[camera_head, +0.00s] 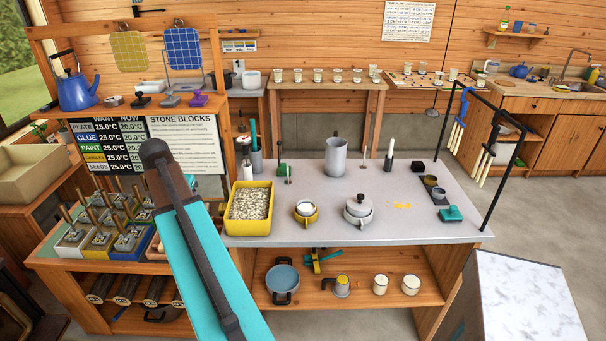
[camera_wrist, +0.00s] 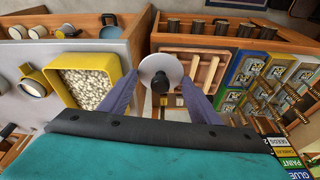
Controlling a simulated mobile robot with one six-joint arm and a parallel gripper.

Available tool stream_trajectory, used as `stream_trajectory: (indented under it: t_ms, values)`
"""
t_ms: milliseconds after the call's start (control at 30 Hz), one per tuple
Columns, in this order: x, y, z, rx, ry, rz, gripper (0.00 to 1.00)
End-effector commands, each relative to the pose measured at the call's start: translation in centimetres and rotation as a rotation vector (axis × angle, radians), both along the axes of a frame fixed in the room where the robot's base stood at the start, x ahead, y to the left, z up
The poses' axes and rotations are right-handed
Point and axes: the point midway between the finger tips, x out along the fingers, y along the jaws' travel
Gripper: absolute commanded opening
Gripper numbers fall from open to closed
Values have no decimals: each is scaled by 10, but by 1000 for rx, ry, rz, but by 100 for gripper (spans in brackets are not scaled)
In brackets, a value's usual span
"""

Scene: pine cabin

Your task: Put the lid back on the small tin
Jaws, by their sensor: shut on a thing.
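A round white lid (camera_wrist: 154,69) with a dark knob is between the fingertips of my gripper (camera_wrist: 160,78) in the wrist view. My gripper is shut on it, and the lid is held above the area between the worktable and the stamp rack. In the head view the gripper and lid cannot be made out. A small yellow cup-like vessel (camera_head: 312,218) with a pale inside stands on the grey worktable (camera_head: 390,232). It also shows in the wrist view (camera_wrist: 33,82). A pale lidded pot (camera_head: 358,212) stands to its right. I cannot tell which is the small tin.
A yellow bin of pale pebbles (camera_head: 234,228) stands at the table's left edge. A grey cylinder (camera_head: 336,158) stands at the back. A rack of stamps (camera_head: 100,230) is left of the table. The table's front middle is clear.

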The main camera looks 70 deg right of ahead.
Motion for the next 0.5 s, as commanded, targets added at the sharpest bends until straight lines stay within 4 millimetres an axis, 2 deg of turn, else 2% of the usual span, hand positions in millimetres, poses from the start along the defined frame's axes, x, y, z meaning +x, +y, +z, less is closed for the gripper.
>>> stream_trajectory:
  t_ms: [33, 200, 500]
  values:
    - [-10, -16, 6, 1, 1, -49, 35]
    - [-47, -63, 10, 0, 1, -214, 35]
    - [-119, -135, 16, 0, 0, -499, 35]
